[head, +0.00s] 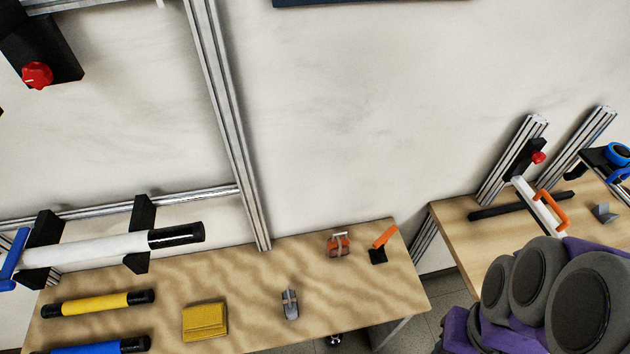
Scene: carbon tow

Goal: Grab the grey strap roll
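A small grey item (290,304), which looks like the grey strap roll, lies on the wooden table (250,280) at the bottom middle of the head view. It has a pale metal piece across it. Nothing covers it. My gripper is not in view. Only purple and grey links of my arm show at the bottom right, to the right of the grey strap roll and apart from it in the picture.
A yellow block (205,321) lies to the left, with a yellow tube (97,305) and a blue tube (95,348). An orange strap item (338,244) and an orange-handled tool (383,240) are behind right. A metal post (228,120) stands behind.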

